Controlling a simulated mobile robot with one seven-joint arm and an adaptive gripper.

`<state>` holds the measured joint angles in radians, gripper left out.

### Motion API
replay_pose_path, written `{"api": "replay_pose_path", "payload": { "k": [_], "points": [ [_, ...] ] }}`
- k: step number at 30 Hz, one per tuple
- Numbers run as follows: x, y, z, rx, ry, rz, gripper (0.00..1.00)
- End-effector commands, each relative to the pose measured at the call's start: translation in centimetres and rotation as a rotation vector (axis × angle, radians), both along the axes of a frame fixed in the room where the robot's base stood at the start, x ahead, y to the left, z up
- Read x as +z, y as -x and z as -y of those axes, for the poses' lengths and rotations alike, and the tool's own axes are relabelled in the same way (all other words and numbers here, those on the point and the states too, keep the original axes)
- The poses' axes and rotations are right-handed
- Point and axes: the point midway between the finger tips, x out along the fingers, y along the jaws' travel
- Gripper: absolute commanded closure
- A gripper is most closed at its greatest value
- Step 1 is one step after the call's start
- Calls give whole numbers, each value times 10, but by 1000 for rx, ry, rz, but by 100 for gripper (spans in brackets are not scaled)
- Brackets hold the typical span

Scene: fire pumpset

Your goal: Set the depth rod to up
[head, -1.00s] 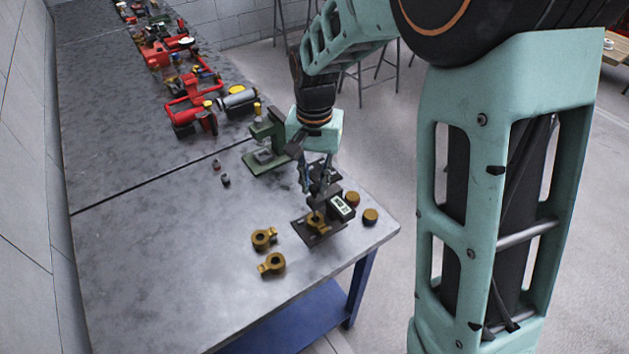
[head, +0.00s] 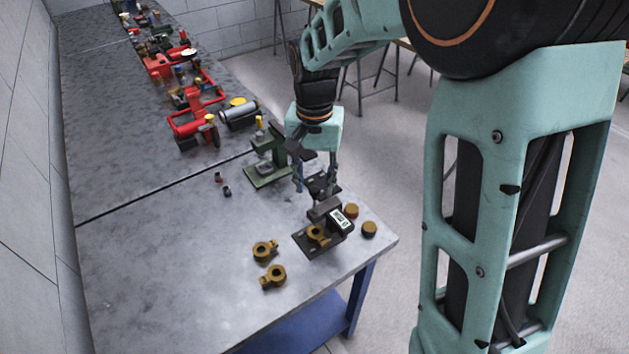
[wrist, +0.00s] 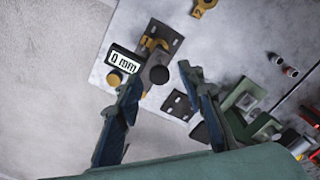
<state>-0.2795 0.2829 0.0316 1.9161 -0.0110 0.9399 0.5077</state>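The depth gauge (head: 341,221) stands near the table's right front corner. It has a dark base plate, a dark upper block and a small digital display. A brass ring fitting (head: 317,236) sits on its base. In the wrist view the display (wrist: 123,63) reads 0 mm, beside a dark rounded top (wrist: 158,75). The depth rod itself cannot be clearly made out. My gripper (head: 315,188) is open and empty, above and slightly behind the gauge, apart from it. In the wrist view its fingers (wrist: 158,86) are spread, with the dark top between and beyond them.
Two brass ring fittings (head: 269,263) lie left of the gauge, and two brass caps (head: 360,219) lie right of it. A green stand (head: 266,165) is behind. Red pump parts (head: 195,120) fill the far table. The table's front left is clear.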

Motion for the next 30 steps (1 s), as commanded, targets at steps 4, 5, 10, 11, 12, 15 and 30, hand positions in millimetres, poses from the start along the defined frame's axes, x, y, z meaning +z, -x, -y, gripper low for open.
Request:
{"api": "replay_pose_path", "payload": {
  "k": [4,5,10,11,12,15,30],
  "points": [
    [0,0,0,0,0,-1,64],
    [2,0,0,0,0,-1,64],
    [23,-1,0,0,-1,3,64],
    [29,-1,0,0,-1,3,64],
    [37,-1,0,0,-1,4,64],
    [60,-1,0,0,-1,4,64],
    [120,0,0,0,1,-1,64]
  ]
}}
